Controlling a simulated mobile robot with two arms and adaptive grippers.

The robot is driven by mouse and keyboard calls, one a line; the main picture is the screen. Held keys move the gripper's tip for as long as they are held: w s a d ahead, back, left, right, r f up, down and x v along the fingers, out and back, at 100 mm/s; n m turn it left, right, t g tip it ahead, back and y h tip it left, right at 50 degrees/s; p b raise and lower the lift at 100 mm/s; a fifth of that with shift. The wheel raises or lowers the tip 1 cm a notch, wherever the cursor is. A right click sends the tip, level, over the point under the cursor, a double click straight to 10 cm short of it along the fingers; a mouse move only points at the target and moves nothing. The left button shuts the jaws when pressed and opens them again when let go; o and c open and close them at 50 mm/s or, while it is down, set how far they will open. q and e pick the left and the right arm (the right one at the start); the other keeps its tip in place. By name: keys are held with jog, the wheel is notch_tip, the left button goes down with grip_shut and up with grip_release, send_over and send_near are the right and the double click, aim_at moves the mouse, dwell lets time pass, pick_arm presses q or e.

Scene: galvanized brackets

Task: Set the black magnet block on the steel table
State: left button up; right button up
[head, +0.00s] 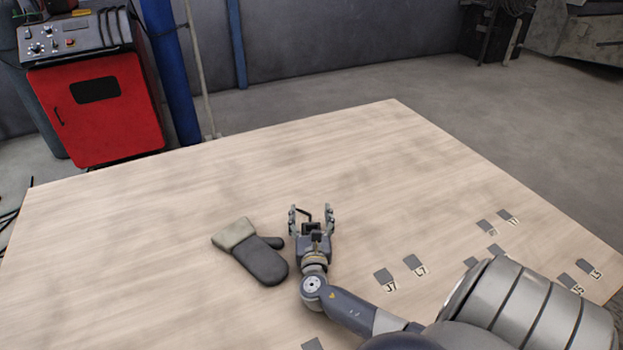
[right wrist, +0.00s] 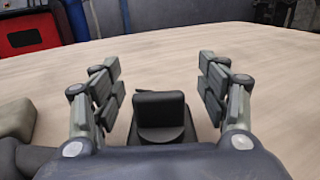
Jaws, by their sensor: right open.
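The black magnet block (right wrist: 160,110) shows in the right wrist view, upright on a dark base, between the fingers of my right gripper (right wrist: 158,72). A gap shows on each side of it, so the fingers are open around it and not gripping. In the head view the block (head: 311,227) is a small dark shape, partly hidden by my right gripper (head: 311,213), which is low over the middle of the table (head: 150,220). The tabletop looks like pale wood grain rather than steel. My left gripper is not in view.
A dark mitten with a pale cuff (head: 262,262) lies just left of my right gripper. Grey tags with labels, such as J7 (head: 383,276) and L7 (head: 413,263), lie to the right. The far and left tabletop is clear. A red cabinet (head: 100,115) stands beyond the table.

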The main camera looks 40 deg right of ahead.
grip_shut()
jog(key=shift+r, duration=0.2)
dwell(0.3)
jog(key=shift+r+p, duration=0.45)
jog(key=shift+r, duration=1.05)
jog(key=shift+s+a+r, duration=0.2)
jog(key=r+v, duration=0.1)
jog(key=v, duration=1.4)
jog(key=s+a+r+n+t+y, duration=0.2)
jog(key=a+r+n+y, duration=0.2)
jog(key=a, duration=0.4)
jog(key=s+a+r+n+t+y+p, duration=0.1)
jog(key=s+a+r+n+t+y, duration=0.1)
jog(key=a+r+n+y, duration=0.2)
jog(key=a+r+y, duration=0.3)
jog(key=a+r, duration=0.1)
jog(key=a, duration=0.1)
jog(key=shift+r+y+p, duration=0.3)
jog(key=shift+r, duration=0.1)
jog(key=shift+s, duration=0.1)
